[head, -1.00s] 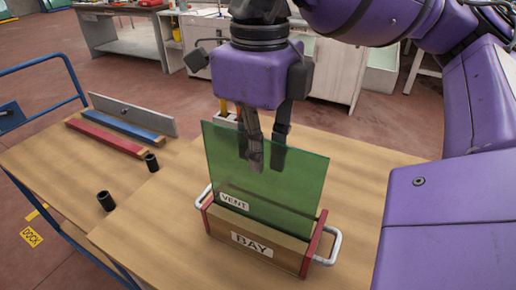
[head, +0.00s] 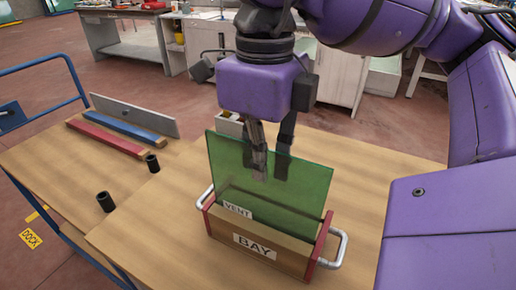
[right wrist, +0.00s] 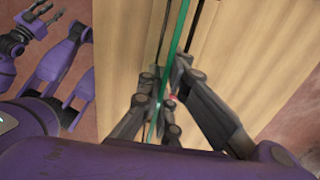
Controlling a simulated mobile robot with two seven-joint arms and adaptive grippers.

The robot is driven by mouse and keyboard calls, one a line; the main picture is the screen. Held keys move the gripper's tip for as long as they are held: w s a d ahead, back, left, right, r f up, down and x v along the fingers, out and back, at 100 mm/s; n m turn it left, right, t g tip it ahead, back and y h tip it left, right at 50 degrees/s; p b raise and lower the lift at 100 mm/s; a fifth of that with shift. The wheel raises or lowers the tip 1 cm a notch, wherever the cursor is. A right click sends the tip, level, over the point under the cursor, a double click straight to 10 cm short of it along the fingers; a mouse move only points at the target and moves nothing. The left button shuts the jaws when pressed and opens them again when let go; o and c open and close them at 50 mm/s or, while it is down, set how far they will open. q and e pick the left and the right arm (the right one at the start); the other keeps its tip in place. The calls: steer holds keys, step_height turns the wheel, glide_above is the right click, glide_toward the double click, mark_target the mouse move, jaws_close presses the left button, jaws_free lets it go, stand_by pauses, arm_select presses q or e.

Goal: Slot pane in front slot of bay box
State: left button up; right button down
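The green glass pane (head: 300,185) stands nearly upright in the wooden bay box (head: 290,256), its lower edge hidden behind the front wall. A VENT label (head: 237,210) shows low on the pane, just above that wall. I cannot tell which slot the pane is in or whether it touches the bottom. My right gripper (head: 269,174) is shut on the pane's upper part, one finger on each side. The right wrist view shows the pane (right wrist: 181,30) edge-on between the fingers (right wrist: 165,88). My left gripper (right wrist: 38,12) is empty, fingers apart, well away from the box.
The box has red ends and metal handles (head: 340,248). Two black cylinders (head: 105,201) stand to its left on the table. The table right of the box is clear.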

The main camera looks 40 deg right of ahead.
steer(key=shift+f, duration=0.2)
steer(key=c, duration=1.9)
jaws_free()
steer(key=shift+o, duration=0.2)
step_height(320, 180, up, 12)
